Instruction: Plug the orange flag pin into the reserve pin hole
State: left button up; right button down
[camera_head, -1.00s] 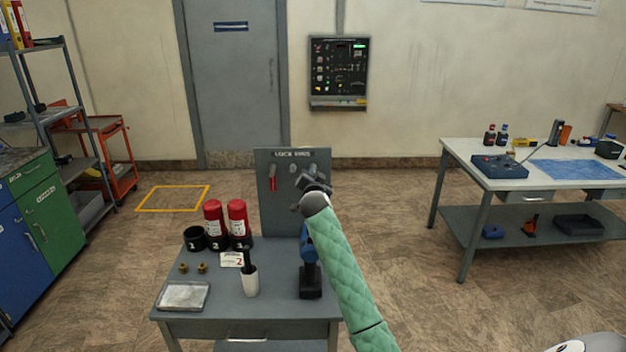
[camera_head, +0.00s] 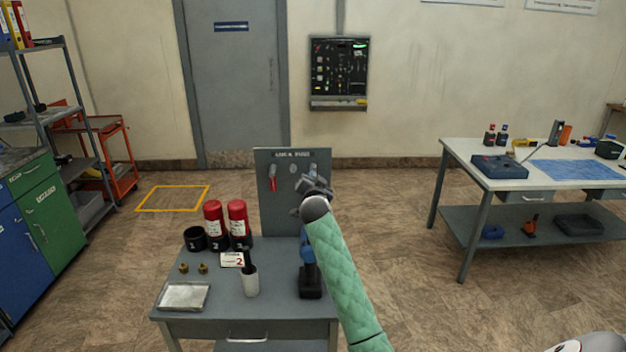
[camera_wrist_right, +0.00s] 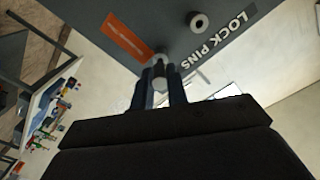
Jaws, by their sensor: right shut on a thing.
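My right gripper (camera_head: 314,188) is in front of the upright grey lock pins board (camera_head: 277,220), near its right edge. In the right wrist view its two fingers (camera_wrist_right: 161,84) are shut on the grey end of a pin (camera_wrist_right: 160,60). An orange flag (camera_wrist_right: 127,39) lies beside that pin, against the board. In the head view my gripper hides this pin. A pale ring with a dark hole (camera_wrist_right: 199,22) sits on the board, apart from the fingers. I cannot tell how deep the held pin sits. My left gripper is not in view.
A red flag (camera_head: 273,184) hangs at the board's left. On the grey table (camera_head: 190,326) stand red cylinders (camera_head: 237,218), a blue tool (camera_head: 309,270), a white cup (camera_head: 250,284) and a metal tray (camera_head: 183,297). A white workbench (camera_head: 465,153) stands at right.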

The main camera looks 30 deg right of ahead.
jog(key=shift+v, duration=1.95)
jog(key=shift+s, duration=0.1)
